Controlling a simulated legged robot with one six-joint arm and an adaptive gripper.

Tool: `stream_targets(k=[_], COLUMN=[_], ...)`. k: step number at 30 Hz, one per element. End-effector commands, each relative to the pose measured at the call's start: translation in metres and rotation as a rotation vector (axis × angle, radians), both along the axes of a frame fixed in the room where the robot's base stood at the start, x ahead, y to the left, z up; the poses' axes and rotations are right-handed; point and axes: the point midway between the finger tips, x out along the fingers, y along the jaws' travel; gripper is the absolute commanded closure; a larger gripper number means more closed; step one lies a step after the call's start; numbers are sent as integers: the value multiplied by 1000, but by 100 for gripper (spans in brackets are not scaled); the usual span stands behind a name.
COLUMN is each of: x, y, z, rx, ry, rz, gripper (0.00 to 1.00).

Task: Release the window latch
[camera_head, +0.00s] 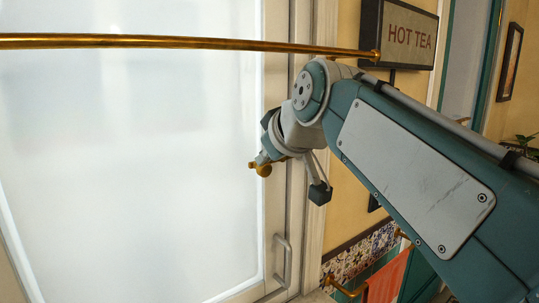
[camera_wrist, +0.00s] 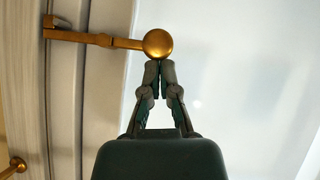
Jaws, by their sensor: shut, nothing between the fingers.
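The window (camera_head: 130,150) has large frosted panes in a pale frame. Its latch is a brass bar with a round knob (camera_wrist: 158,44); the bar (camera_wrist: 98,39) runs left from the knob to a brass catch on the frame in the wrist view. In the head view the brass knob (camera_head: 262,169) shows just beside my wrist. My gripper (camera_wrist: 160,66) is shut and empty, its fingertips right at the underside of the knob. I cannot tell whether they touch it. In the head view my arm hides most of the latch bar and the fingers.
A brass rod (camera_head: 180,42) crosses the window above my arm. A grey handle (camera_head: 283,262) sits low on the frame. A HOT TEA sign (camera_head: 408,36) hangs at upper right. An orange towel (camera_head: 388,279) hangs from a brass rail below.

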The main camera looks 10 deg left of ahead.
Motion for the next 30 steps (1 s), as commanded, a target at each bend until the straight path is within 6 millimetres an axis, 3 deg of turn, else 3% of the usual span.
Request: stream_targets(k=[14,30], x=[-2,0], y=[1,-1], z=[-10,-39], rx=[-82,-333], ry=[-91,-388], rz=[2,3], gripper=[100,100])
